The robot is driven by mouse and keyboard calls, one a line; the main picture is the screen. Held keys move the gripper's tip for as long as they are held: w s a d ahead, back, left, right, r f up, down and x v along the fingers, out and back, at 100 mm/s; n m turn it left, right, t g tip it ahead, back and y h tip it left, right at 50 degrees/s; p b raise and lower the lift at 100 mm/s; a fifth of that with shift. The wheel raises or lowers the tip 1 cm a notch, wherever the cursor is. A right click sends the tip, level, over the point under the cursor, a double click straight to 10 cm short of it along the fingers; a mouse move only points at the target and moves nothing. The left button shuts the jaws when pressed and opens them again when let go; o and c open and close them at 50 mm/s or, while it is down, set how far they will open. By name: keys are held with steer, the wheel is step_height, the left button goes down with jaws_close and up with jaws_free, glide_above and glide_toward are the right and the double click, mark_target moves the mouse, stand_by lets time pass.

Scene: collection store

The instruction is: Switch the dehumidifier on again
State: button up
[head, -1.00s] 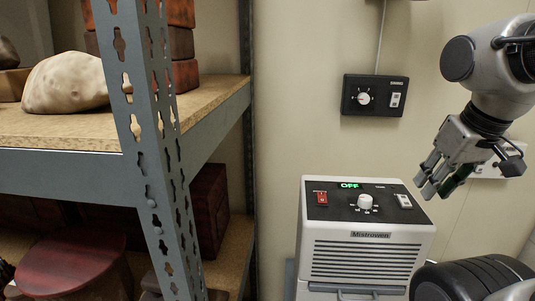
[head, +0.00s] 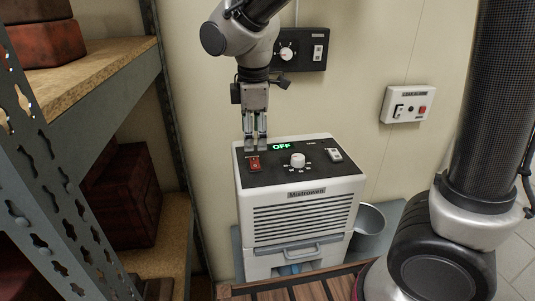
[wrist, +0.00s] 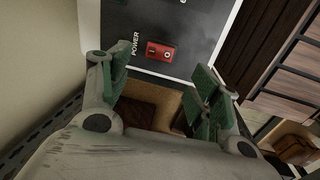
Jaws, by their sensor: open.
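The dehumidifier (head: 303,215) is a white box with a black top panel and a front grille, standing by the wall. Its green display (head: 281,146) reads OFF. The red power switch (head: 254,163) is at the left of the panel; in the wrist view the red rocker (wrist: 160,51) sits beside the word POWER. My gripper (head: 255,146) points down just above and behind the switch, fingers apart and empty. In the wrist view my gripper (wrist: 160,88) shows green pads on both sides, with the switch beyond the gap. Whether a fingertip touches the panel is unclear.
A wall control box (head: 299,50) with a dial is behind my arm. Another wall box (head: 408,104) with a red button is at right. Metal shelving (head: 90,105) stands close on the left. A grey bucket (head: 369,228) is beside the dehumidifier.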

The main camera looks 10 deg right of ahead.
mark_target(254, 162)
steer(key=shift+w+f+n, duration=0.1)
steer(key=shift+f+n, duration=0.2)
steer(key=shift+f, duration=0.1)
steer(key=f, duration=0.4)
steer(key=w+f, duration=0.1)
steer(key=f, duration=0.2)
